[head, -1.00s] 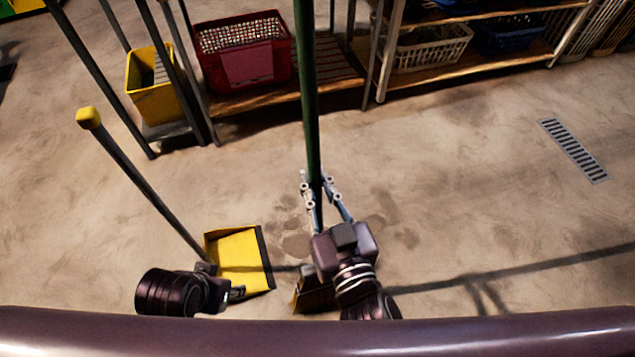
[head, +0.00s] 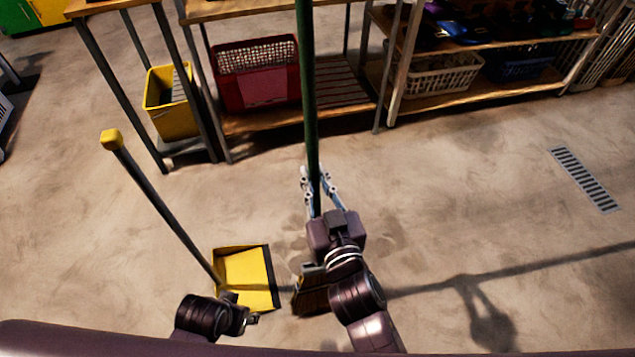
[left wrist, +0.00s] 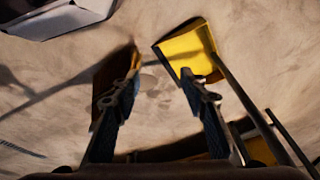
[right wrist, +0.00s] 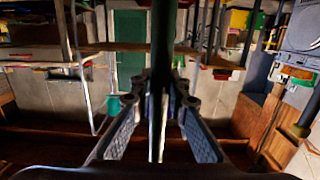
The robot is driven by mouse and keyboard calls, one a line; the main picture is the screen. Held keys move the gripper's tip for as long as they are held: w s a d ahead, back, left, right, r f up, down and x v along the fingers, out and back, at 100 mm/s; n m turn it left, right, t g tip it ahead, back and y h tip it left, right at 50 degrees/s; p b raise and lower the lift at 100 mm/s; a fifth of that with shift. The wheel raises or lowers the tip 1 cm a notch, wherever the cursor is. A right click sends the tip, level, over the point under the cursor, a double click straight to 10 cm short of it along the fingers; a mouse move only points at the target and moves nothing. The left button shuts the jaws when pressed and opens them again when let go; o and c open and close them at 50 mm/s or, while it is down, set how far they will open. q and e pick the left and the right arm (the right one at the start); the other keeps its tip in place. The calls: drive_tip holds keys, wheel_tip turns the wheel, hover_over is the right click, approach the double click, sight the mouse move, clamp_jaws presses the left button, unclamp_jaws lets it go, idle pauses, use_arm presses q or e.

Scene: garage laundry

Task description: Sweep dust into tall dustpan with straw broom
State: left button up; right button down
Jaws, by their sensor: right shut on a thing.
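The tall dustpan's yellow pan (head: 246,277) lies on the floor, its long grey handle (head: 160,205) leaning up and left to a yellow tip. The straw broom's green handle (head: 309,90) stands nearly upright, and its bristles (head: 311,296) are just right of the pan's dark front edge, partly hidden by my right arm. My right gripper (head: 318,185) is shut on the broom handle, which also shows between its fingers in the right wrist view (right wrist: 162,40). My left gripper (left wrist: 160,78) is open and empty, low near the pan (left wrist: 188,48). Faint dust patches (head: 294,243) lie around the broom.
A shelf unit at the back holds a red basket (head: 257,75), with a yellow bin (head: 169,103) to its left. Another rack holds a white basket (head: 443,75). A floor drain (head: 584,180) lies at right. Open concrete floor surrounds the broom and dustpan.

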use_arm(q)
drive_tip(key=shift+f, duration=0.65)
use_arm(e)
drive_tip(key=x, duration=0.6)
drive_tip(key=shift+w+r, duration=0.25)
drive_tip(key=shift+r, duration=0.05)
drive_tip(key=shift+a, duration=0.1)
use_arm(q)
drive_tip(key=s+a+f+p, duration=0.1)
drive_tip(key=s+f+p, duration=0.4)
drive_tip(key=s+f, duration=0.4)
drive_tip(key=shift+a+f+g+p, duration=0.35)
drive_tip(key=shift+f+g, duration=0.05)
drive_tip(key=shift+f, duration=2.35)
use_arm(e)
drive_tip(key=shift+s+d+r, duration=0.1)
drive_tip(key=shift+s+r, duration=0.25)
drive_tip(key=shift+r, duration=0.5)
drive_tip(key=shift+s+d+r, duration=0.1)
drive_tip(key=shift+s+r, duration=0.2)
drive_tip(key=shift+r, duration=0.55)
drive_tip(key=shift+s+d+r, duration=0.1)
drive_tip(key=shift+s+r, duration=0.25)
drive_tip(key=shift+r, duration=0.5)
use_arm(q)
drive_tip(key=shift+s, duration=0.1)
